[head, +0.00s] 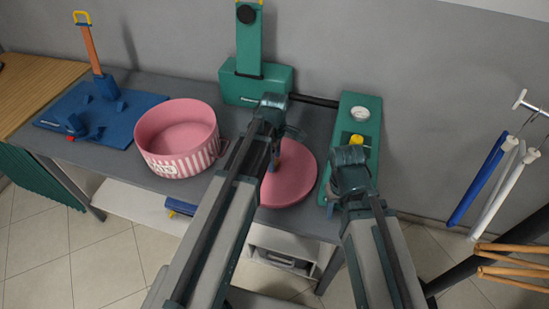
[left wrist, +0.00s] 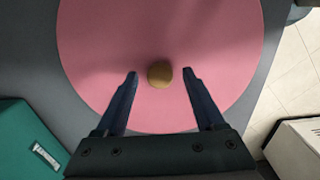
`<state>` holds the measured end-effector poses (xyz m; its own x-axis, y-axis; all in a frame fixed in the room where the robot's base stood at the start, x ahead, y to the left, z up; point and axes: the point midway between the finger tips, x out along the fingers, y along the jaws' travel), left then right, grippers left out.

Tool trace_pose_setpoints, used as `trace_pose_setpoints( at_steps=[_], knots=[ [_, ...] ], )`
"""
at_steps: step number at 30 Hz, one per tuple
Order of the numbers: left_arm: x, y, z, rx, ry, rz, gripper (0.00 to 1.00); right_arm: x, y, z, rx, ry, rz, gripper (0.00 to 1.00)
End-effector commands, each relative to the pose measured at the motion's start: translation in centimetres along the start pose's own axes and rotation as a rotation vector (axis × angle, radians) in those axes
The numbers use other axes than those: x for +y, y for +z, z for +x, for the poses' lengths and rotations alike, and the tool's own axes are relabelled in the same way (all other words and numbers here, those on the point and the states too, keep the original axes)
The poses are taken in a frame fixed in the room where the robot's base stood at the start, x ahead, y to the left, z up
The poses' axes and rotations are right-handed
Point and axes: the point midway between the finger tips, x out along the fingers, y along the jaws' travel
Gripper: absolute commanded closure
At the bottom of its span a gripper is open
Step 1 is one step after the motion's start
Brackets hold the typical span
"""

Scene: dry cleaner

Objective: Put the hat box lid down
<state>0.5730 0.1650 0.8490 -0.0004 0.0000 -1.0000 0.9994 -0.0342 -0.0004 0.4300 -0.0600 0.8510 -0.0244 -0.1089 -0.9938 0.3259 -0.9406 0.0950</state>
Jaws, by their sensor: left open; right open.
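The pink round hat box lid (head: 291,182) lies flat on the grey counter (head: 228,120), right of the hat box. In the left wrist view the lid (left wrist: 205,40) has a small brown-gold knob (left wrist: 160,74) at its middle. My left gripper (head: 274,162) is over the lid. Its two fingers (left wrist: 160,82) are open, apart on either side of the knob, with gaps between. The pink hat box (head: 180,138), striped on its side, stands open and empty on the counter. My right gripper (head: 350,170) is open, near the green gauge unit; its fingertips are mostly hidden by its wrist.
A green machine (head: 256,82) stands behind the lid. A green unit with a gauge (head: 360,115) and yellow knob is at the right. A blue board (head: 100,112) with an orange-handled tool is at the left. Hangers (head: 490,185) hang at the far right.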

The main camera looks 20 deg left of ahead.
Motion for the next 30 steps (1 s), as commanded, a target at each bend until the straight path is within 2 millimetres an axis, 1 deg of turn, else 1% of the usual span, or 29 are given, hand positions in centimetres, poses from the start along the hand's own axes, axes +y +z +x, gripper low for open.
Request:
trace_pose_setpoints(
  at_steps=[8, 24, 27, 30],
  knots=[
    [0.0, 0.0, -2.7, 0.0, 0.0, 0.0, 0.29, 0.3, 0.2, -2.7, 0.0, 0.0, 0.0, 0.5],
    [0.0, 0.0, -10.9, 0.0, 0.0, 0.0, 0.29, 1.0, 0.6, -10.8, 0.0, 0.0, 0.0, 0.5],
    [0.0, 0.0, -11.8, 0.0, 0.0, 0.0, 0.29, 1.1, 0.7, -11.7, 0.0, 0.0, 0.0, 0.5],
    [0.0, 0.0, -12.2, 0.0, 0.0, 0.0, 0.29, 1.2, 0.7, -12.1, 0.0, 0.0, 0.0, 0.5]
  ],
)
